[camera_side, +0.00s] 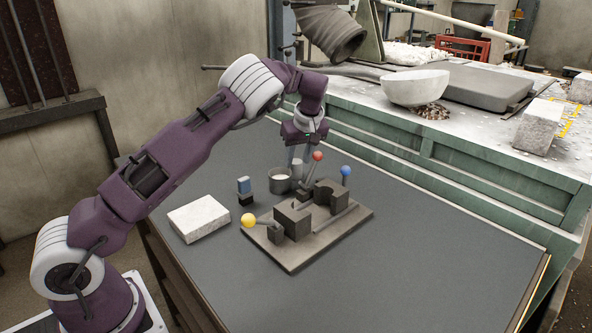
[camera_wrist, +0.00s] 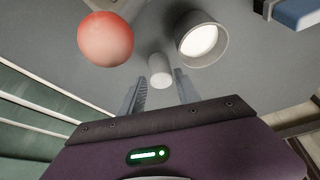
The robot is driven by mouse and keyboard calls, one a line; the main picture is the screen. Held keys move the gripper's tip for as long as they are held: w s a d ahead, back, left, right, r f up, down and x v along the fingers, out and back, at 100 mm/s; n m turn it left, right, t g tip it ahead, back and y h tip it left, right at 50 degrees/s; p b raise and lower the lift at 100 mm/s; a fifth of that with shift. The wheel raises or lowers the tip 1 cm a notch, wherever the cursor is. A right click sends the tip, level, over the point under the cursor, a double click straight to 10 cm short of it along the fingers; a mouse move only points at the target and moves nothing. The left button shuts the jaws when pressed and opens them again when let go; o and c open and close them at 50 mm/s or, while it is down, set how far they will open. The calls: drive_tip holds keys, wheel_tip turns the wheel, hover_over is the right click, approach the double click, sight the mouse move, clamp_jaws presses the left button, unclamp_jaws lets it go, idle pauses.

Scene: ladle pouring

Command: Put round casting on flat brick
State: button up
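A small pale round casting (camera_wrist: 160,70) stands on the table ahead of my gripper (camera_wrist: 158,82) in the wrist view. The two fingers are apart, with a gap visible on each side of the casting; they do not touch it. In the side view my gripper (camera_side: 298,160) points down behind the fixture, and the casting is mostly hidden there. The flat brick (camera_side: 199,218) is a pale, rough slab lying bare on the table at the left.
A grey cup with white contents (camera_side: 279,179) stands close beside my gripper. A fixture plate (camera_side: 295,262) carries dark blocks and levers with red (camera_side: 317,156), blue (camera_side: 346,171) and yellow (camera_side: 249,220) balls. A blue block (camera_side: 244,185) sits on a dark one between cup and brick.

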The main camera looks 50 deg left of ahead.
sight(297, 162)
drive_tip(key=x, duration=0.3)
drive_tip(key=shift+a+f, duration=0.1)
clamp_jaws()
